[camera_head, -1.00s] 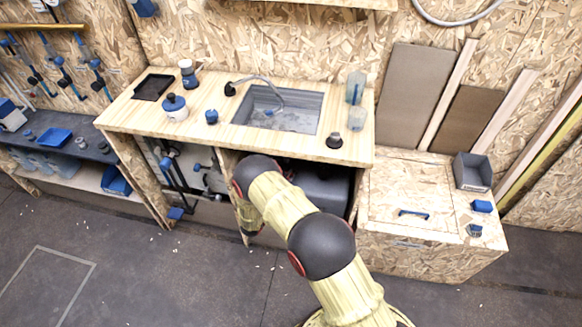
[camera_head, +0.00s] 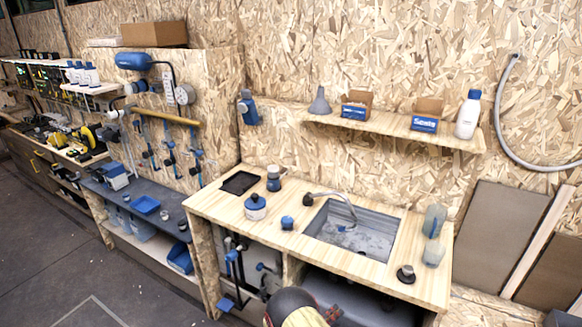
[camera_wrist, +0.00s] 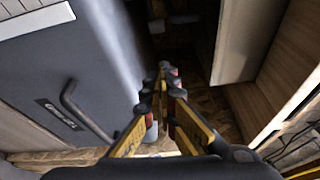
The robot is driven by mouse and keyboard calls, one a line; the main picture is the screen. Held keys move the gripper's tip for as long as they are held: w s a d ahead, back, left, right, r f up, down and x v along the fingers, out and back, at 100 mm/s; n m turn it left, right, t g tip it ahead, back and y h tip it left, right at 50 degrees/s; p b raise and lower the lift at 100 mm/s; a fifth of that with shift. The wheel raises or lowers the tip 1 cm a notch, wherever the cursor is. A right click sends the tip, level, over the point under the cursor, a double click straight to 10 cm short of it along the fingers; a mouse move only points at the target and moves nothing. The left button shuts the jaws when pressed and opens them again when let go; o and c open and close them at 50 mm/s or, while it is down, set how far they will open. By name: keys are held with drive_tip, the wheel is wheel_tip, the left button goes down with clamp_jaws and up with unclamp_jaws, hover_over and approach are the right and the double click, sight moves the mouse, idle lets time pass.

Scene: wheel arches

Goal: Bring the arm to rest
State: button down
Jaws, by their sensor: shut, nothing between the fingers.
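My arm (camera_head: 291,306) shows only in part at the bottom edge of the head view, in front of the sink counter's open underside. My gripper (camera_wrist: 165,75) is in the wrist view, with its yellow and dark fingers closed together and nothing between them. The fingers point into a dark, narrow space beside a dark grey cabinet front (camera_wrist: 85,75) with a bar handle (camera_wrist: 82,112). I cannot tell how close the fingertips are to the surfaces around them.
The wooden counter (camera_head: 215,203) holds a sink (camera_head: 352,233), a blue-lidded pot (camera_head: 255,208) and cups (camera_head: 434,220). A wall shelf (camera_head: 395,128) with boxes and a white bottle (camera_head: 467,115) hangs above. A wooden panel (camera_wrist: 238,40) stands right of my gripper. Open floor lies at left.

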drive_tip(key=s+d+f+m+g+h, duration=0.1)
drive_tip(key=s+d+f+m+g, duration=0.15)
drive_tip(key=s+m, duration=0.2)
drive_tip(key=s+d+f+m+g, duration=0.1)
drive_tip(key=s+d+m+g, duration=0.2)
drive_tip(key=s+m, duration=0.15)
drive_tip(key=s+r+m+g+y, duration=0.1)
drive_tip(key=s+r+m+g, duration=0.5)
drive_tip(key=s+m, duration=0.25)
drive_tip(key=s+a+r+m+y, duration=0.3)
drive_tip(key=s+r+m+y, duration=0.35)
drive_tip(key=r+m, duration=0.5)
drive_tip(key=s+a+r+m+y, duration=0.3)
drive_tip(key=s+r+m+y, duration=0.35)
drive_tip(key=r, duration=0.75)
drive_tip(key=s+r+m+t, duration=0.2)
drive_tip(key=r+m, duration=0.1)
drive_tip(key=r, duration=0.5)
drive_tip(key=s+d+r+m+t, duration=0.1)
drive_tip(key=s+r+m+t, duration=0.2)
drive_tip(key=r, duration=0.5)
drive_tip(key=shift+s+d+r+m+t+y, duration=0.3)
drive_tip(key=shift+s+r+m+t, duration=0.05)
drive_tip(key=shift+m, duration=0.2)
